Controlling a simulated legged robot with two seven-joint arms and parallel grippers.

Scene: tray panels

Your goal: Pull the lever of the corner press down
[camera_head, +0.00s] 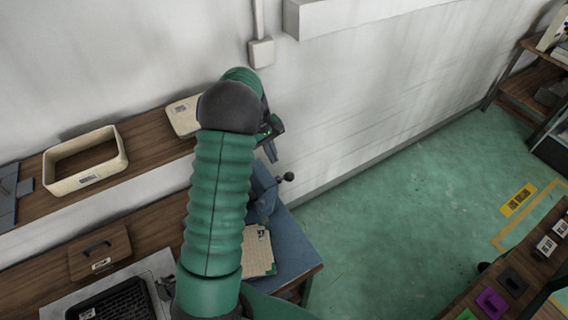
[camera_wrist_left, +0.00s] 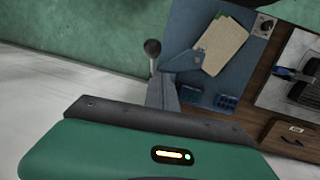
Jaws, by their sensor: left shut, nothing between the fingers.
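The corner press (camera_head: 262,194) is a blue-grey machine on a blue bench top (camera_head: 292,262), partly hidden behind my left arm. Its lever ends in a dark round knob (camera_head: 286,177) that sticks out to the right, over the bench edge. In the left wrist view, the knob (camera_wrist_left: 152,46) stands beyond my gripper's housing, on a thin rod above the blue-grey press body (camera_wrist_left: 163,92). My left gripper (camera_head: 271,152) is shut and empty, just above and left of the knob, with a visible gap. My right gripper is out of view.
A cream bin (camera_head: 85,162) sits on a wooden shelf along the wall. Tan sheets (camera_head: 258,250) lie on the bench beside the press. A wooden box (camera_head: 99,252) and a black tray (camera_head: 112,302) are at lower left.

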